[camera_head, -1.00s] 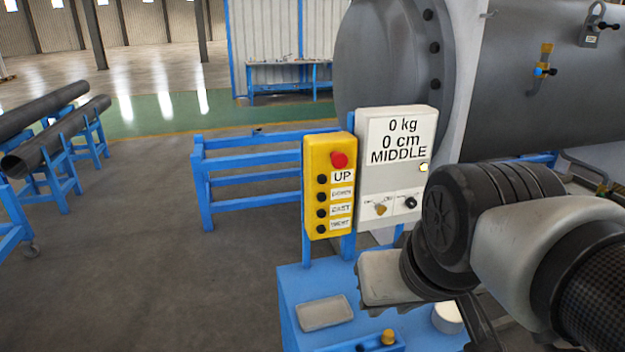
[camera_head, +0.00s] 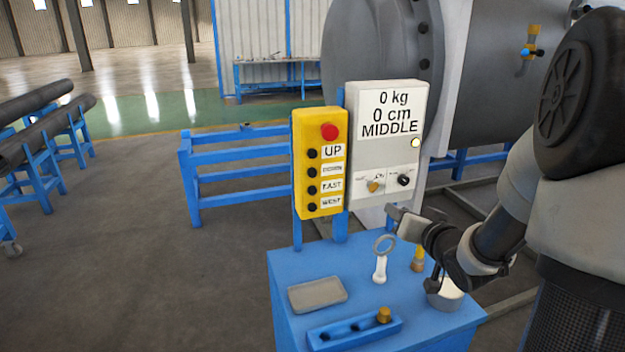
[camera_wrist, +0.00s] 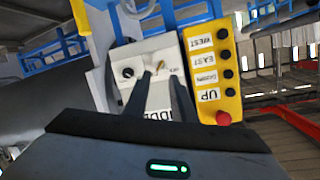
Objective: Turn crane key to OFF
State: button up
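The crane key (camera_head: 376,186) is a small brass-coloured key switch on the lower left of the grey control box (camera_head: 384,160). It also shows in the wrist view (camera_wrist: 161,66), just beyond the fingertips. Its small labels are too blurred to read, so its setting cannot be told. My gripper (camera_head: 392,212) is below and in front of the box in the head view. In the wrist view my gripper (camera_wrist: 160,75) has its two dark fingers apart with nothing between them. Touch with the key is not visible. The box display reads 0 kg, 0 cm, MIDDLE.
A black knob (camera_head: 404,180) sits right of the key. A yellow button panel (camera_head: 319,163) with a red button (camera_head: 329,131) stands left of the box. Below, a blue stand (camera_head: 285,290) holds a grey tray (camera_head: 317,293), a ring-topped white piece (camera_head: 380,268) and a white cup (camera_head: 446,296).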

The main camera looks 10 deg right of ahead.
notch_tip(320, 180, down, 3)
jog(key=s+d+m+t+y, duration=0.1)
jog(key=d+m+t+y, duration=0.1)
jog(key=d, duration=0.1)
jog(key=m, duration=0.1)
send_near(376, 189)
jog(key=shift+t, duration=0.4)
jog(key=w, duration=0.3)
jog(key=w+a, duration=0.1)
jog(key=w, duration=0.5)
jog(key=shift+a+f+b, duration=0.2)
jog(key=shift+f+b, duration=0.15)
jog(key=shift+b, duration=0.05)
grip_shut()
